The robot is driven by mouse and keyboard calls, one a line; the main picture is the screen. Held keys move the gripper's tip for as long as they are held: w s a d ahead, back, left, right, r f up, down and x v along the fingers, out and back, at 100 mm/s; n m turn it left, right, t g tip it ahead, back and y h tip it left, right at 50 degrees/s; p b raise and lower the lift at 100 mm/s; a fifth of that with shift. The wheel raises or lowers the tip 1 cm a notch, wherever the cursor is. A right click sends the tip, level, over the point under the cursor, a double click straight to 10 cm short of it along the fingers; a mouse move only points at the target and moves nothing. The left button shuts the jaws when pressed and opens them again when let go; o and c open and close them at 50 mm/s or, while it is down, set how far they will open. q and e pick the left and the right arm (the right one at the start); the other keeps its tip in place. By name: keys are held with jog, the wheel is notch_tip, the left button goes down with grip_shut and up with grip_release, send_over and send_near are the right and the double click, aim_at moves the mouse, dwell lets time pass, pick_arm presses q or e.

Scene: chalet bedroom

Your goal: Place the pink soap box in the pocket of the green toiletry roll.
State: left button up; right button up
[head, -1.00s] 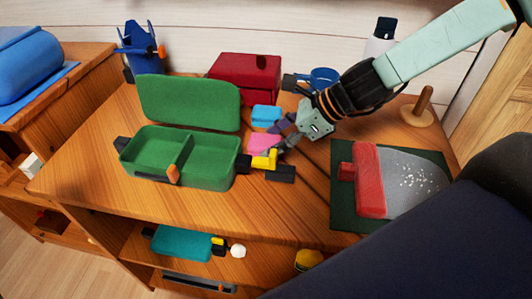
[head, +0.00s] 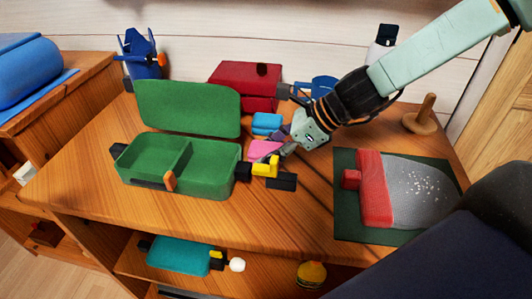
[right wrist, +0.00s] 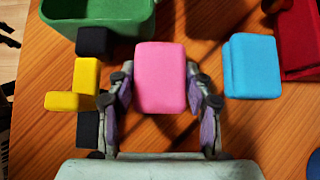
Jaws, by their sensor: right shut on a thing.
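The pink soap box (head: 264,150) is between the fingers of my right gripper (right wrist: 166,98), just right of the green toiletry roll. In the right wrist view the pink soap box (right wrist: 166,76) has a purple-padded finger against each side. The green toiletry roll (head: 212,190) is an open case with its lid raised at the back and a divider between two pockets; both pockets look empty. A corner of the green roll (right wrist: 100,14) shows at the top of the right wrist view. I cannot tell whether the soap box touches the table. My left gripper is not in view.
A light blue box (head: 267,122) lies behind the soap box. A yellow and black piece (head: 266,168) lies between the roll and the gripper. A red box (head: 245,84) stands behind. A red-handled grey piece on a green mat (head: 348,222) lies at right.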

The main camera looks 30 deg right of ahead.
jog(key=c, duration=0.3)
jog(key=shift+c, duration=0.2)
notch_tip(320, 180, up, 28)
jog(key=p, duration=2.5)
jog(key=shift+f, duration=0.15)
